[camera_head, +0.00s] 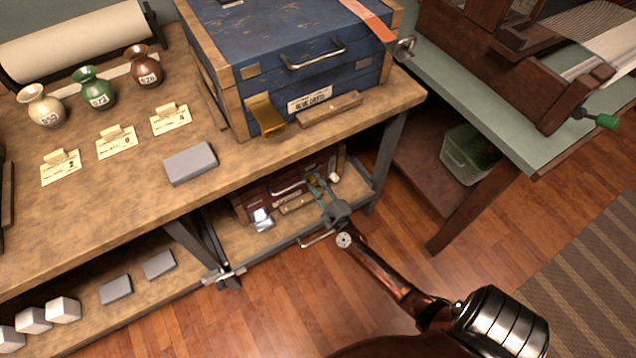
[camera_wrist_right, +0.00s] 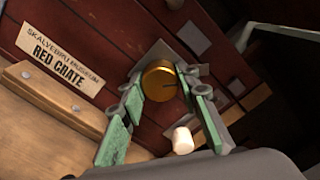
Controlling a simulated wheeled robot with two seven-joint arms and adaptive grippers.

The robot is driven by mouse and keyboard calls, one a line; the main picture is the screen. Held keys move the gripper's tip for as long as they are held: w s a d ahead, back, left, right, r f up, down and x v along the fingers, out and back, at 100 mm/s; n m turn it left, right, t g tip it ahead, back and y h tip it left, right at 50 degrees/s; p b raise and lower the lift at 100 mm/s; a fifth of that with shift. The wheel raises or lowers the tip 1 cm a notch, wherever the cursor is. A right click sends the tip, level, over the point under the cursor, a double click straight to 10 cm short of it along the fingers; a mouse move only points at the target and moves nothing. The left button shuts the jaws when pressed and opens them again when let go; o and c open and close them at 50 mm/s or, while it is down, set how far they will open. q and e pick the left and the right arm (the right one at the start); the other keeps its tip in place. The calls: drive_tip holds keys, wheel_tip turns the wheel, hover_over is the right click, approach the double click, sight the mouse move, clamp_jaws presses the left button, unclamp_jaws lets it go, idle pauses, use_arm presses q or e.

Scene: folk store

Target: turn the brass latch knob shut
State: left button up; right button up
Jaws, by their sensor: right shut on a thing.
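The red crate (camera_head: 256,205) sits on the shelf under the workbench. In the right wrist view, its front bears a RED CRATE label (camera_wrist_right: 60,60). The round brass latch knob (camera_wrist_right: 160,78) sits on a grey plate on that front and has a dark line across its face. My right gripper (camera_head: 319,186) reaches in at the crate's front. In the right wrist view, its green-padded fingers (camera_wrist_right: 164,92) are on either side of the knob, closed on it. In the head view the gripper mostly hides the knob. My left gripper is not in view.
A blue crate (camera_head: 225,50) stands on the workbench (camera_head: 110,215) above, its brass hasp (camera_head: 265,115) hanging in front. A bench leg (camera_head: 388,160) rises to the right. The wooden floor (camera_head: 290,310) in front is clear.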

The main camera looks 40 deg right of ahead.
drive_tip(key=n+p, duration=0.2)
drive_tip(key=n, duration=0.3)
drive_tip(key=shift+a+r, duration=0.1)
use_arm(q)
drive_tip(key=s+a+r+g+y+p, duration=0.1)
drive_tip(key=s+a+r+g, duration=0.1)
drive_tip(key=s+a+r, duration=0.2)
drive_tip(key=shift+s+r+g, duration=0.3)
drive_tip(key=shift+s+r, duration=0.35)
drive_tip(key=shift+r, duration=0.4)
use_arm(e)
drive_tip(key=shift+n, duration=1.7)
drive_tip(key=o, duration=1.2)
drive_tip(key=shift+c, duration=0.2)
drive_tip(key=shift+s, duration=0.25)
drive_tip(key=v, duration=1.1)
drive_tip(key=shift+s, duration=0.25)
